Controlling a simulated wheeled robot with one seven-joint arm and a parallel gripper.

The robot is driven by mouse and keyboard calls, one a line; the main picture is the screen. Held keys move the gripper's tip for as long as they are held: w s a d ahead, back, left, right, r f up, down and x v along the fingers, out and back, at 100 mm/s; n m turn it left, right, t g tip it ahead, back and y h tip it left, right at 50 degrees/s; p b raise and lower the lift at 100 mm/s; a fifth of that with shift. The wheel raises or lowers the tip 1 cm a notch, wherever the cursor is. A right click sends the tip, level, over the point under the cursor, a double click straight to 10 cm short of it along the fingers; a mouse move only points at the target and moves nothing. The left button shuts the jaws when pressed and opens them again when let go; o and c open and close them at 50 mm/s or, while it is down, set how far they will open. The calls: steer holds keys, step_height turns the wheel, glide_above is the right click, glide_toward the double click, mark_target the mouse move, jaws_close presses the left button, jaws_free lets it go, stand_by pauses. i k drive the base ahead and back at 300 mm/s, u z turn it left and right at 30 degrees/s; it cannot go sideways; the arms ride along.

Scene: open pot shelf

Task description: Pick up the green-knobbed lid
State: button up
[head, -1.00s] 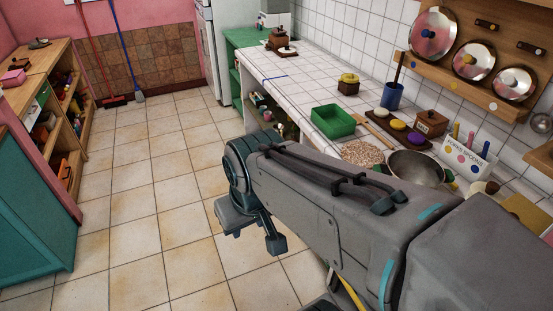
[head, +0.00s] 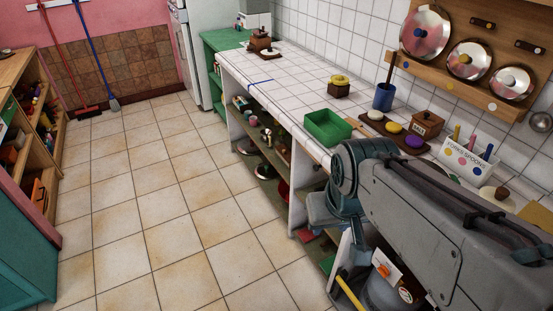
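Three shiny round lids hang on the wooden wall rack (head: 475,30) at the upper right of the head view. The large lid (head: 430,22) has a blue knob. The middle lid (head: 474,68) and right lid (head: 518,89) have paler knobs of unclear colour. I cannot make out a green-knobbed lid for certain. A round grey item (head: 266,171), possibly a lid, lies on the lower shelf under the counter. My gripper (head: 338,225) is partly visible at the end of my arm, beside the counter's front edge. Whether it is open or holds anything is unclear.
The tiled counter (head: 290,80) holds a green tray (head: 328,126), a blue cup (head: 383,97), a salt box (head: 427,124) and a spoon holder (head: 467,160). My arm covers its near part. The tiled floor (head: 165,205) is clear to the left.

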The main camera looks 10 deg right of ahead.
mark_target(264, 171)
steer(key=i, duration=0.9)
steer(key=k, duration=0.5)
steer(key=z, duration=2.95)
steer(key=k, duration=0.85)
steer(key=u, duration=1)
steer(key=i, duration=1)
steer(key=u, duration=0.05)
